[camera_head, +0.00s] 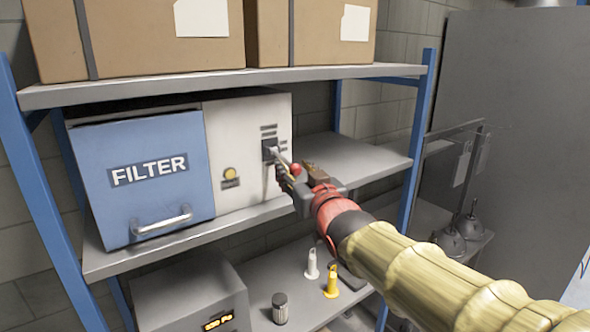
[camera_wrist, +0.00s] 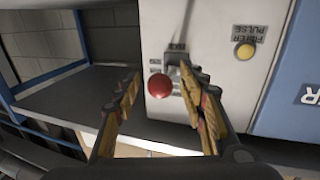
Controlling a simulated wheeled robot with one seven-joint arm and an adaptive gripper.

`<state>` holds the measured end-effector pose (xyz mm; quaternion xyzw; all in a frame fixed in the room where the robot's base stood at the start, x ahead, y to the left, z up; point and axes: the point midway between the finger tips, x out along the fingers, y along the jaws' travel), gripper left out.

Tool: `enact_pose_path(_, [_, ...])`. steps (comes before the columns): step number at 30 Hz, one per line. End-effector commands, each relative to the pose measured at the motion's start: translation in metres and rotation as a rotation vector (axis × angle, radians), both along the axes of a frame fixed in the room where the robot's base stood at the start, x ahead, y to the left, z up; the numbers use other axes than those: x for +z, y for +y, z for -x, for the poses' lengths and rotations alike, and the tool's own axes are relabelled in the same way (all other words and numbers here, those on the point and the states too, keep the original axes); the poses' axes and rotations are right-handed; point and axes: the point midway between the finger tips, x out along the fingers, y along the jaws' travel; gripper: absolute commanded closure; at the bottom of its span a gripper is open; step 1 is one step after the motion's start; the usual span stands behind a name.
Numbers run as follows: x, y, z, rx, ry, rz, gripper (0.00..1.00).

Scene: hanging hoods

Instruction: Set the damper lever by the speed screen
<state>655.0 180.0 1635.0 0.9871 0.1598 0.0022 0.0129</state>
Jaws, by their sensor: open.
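The damper lever's red ball knob (camera_head: 296,169) stands out from the white panel (camera_head: 247,150) of the filter unit. In the wrist view the red knob (camera_wrist: 159,86) lies between my two open fingers, with gaps visible on both sides. The lever's dark slot plate (camera_wrist: 178,62) has small marks beside it; the right finger covers part of it. My gripper (camera_head: 288,175) is open at the panel, around the knob without visibly clasping it. A grey box on the lower shelf carries a lit orange screen (camera_head: 218,323) that seems to read 120 Pa.
A yellow button (camera_head: 229,173) sits left of the lever, labelled filter pulse in the wrist view. The blue FILTER door (camera_head: 145,175) has a protruding handle. White and yellow nozzle-like pieces (camera_head: 331,282) and a dark jar (camera_head: 280,308) stand below. Blue shelf posts (camera_head: 418,130) flank the bay.

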Motion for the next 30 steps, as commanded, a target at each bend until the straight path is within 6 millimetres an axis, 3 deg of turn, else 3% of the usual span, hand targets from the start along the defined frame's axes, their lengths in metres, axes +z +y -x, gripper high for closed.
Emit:
enact_pose_path(23, [0.0001,-0.0002,0.0003,0.0,0.0,0.0,1.0])
enact_pose_path(30, [0.0001,-0.0001,0.0004,0.0,0.0,0.0,1.0])
